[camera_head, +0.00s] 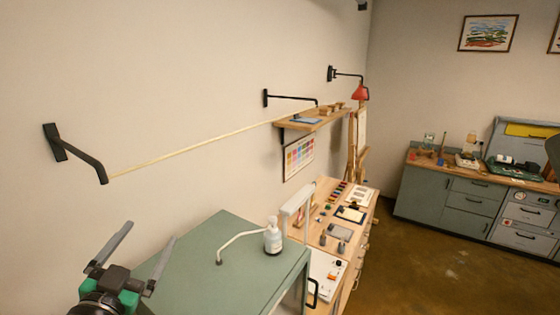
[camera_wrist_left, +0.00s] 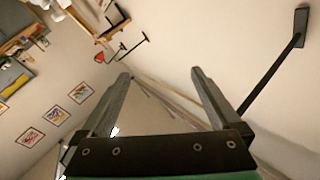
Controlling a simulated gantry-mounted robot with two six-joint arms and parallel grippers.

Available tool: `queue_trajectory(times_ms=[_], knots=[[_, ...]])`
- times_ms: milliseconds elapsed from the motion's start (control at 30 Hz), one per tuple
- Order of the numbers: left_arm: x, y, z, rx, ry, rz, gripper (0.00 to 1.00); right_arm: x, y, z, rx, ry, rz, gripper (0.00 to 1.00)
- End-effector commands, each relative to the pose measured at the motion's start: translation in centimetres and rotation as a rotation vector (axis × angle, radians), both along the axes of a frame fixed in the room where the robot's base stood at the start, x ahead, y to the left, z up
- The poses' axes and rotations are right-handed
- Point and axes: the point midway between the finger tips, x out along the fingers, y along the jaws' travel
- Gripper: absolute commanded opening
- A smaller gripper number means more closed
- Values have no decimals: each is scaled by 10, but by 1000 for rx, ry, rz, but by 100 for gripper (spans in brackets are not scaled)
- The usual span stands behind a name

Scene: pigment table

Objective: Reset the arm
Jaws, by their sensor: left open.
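My left gripper (camera_head: 133,258) is at the lower left of the head view, in front of the near end of the green table. Its two grey fingers are spread apart and nothing is between them. In the left wrist view the same open gripper (camera_wrist_left: 158,88) shows against the wall, with empty space between the fingertips. My right gripper does not show in either view.
A wooden worktop (camera_head: 345,190) with pigments lies beyond. A black wall bracket (camera_head: 78,155) holds a taut cord (camera_head: 200,149). A shelf (camera_head: 315,119) hangs farther back. Floor at right is clear.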

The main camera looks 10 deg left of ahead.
Motion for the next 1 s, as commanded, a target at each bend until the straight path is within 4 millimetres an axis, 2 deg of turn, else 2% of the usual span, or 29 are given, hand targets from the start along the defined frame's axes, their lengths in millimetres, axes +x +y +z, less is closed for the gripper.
queue_trajectory(times_ms=[33, 100, 167, 200, 300, 400, 500, 567, 1000], knots=[[-10, -22, 41, -27, -97, -32, 98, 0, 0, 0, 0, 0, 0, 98], [-31, -48, 93, -81, -230, -80, 98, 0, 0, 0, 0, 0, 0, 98], [-54, -70, 136, -136, -345, -129, 98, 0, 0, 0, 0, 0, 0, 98], [-72, -83, 161, -173, -418, -165, 98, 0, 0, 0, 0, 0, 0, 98], [-116, -108, 210, -261, -571, -250, 98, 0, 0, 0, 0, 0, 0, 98], [-151, -122, 238, -327, -674, -315, 98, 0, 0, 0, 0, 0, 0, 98], [-168, -127, 250, -361, -721, -348, 98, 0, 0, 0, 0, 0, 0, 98], [-171, -128, 253, -368, -731, -355, 98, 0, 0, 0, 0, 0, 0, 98], [-170, -127, 252, -367, -727, -352, 98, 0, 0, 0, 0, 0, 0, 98]])
